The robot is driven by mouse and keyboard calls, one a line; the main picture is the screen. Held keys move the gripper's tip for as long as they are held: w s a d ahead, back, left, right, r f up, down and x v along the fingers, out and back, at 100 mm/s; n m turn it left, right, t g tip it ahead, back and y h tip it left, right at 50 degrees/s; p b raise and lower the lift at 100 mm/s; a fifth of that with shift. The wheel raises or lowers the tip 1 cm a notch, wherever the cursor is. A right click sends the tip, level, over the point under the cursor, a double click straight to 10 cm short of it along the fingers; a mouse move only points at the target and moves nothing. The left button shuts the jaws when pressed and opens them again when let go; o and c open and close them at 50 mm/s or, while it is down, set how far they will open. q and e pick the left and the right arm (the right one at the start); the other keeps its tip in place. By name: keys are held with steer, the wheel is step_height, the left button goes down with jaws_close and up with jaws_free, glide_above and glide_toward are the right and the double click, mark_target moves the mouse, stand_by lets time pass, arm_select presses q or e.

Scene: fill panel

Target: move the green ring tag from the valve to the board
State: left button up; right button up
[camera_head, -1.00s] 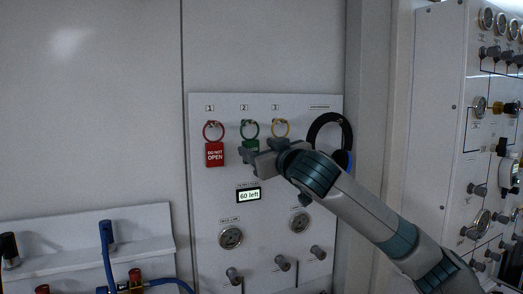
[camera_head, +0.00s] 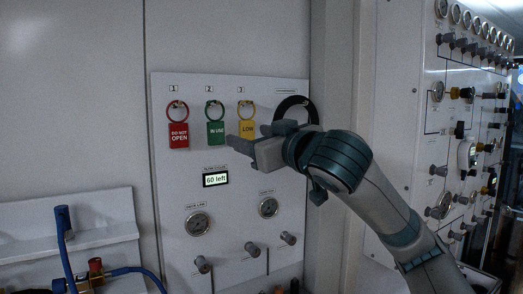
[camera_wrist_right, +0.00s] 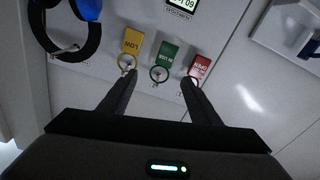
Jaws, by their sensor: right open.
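The green ring tag (camera_head: 215,132), marked IN USE, hangs by its ring at place 2 on the white board (camera_head: 180,240). It also shows in the right wrist view (camera_wrist_right: 168,55), upside down, between my finger tips in the picture. My right gripper (camera_head: 250,136) is open and empty, in front of the board just right of and below the green tag. Its two fingers also show in the right wrist view (camera_wrist_right: 159,78), apart, with the green ring seen between their tips. I cannot tell the exact depth gap. The left gripper is out of view.
A red DO NOT OPEN tag (camera_head: 179,135) and a yellow LOW tag (camera_head: 248,128) hang on either side. A black loop (camera_head: 297,108) hangs at the right. Gauges and knobs sit below. A blue hose (camera_head: 66,250) stands at left, a valve panel (camera_head: 400,130) at right.

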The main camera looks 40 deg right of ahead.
steer(key=s, duration=0.3)
steer(key=shift+s+a+b, duration=0.1)
steer(key=shift+s+b, duration=0.05)
steer(key=shift+b, duration=0.2)
steer(key=shift+f, duration=0.1)
stand_by(0.3)
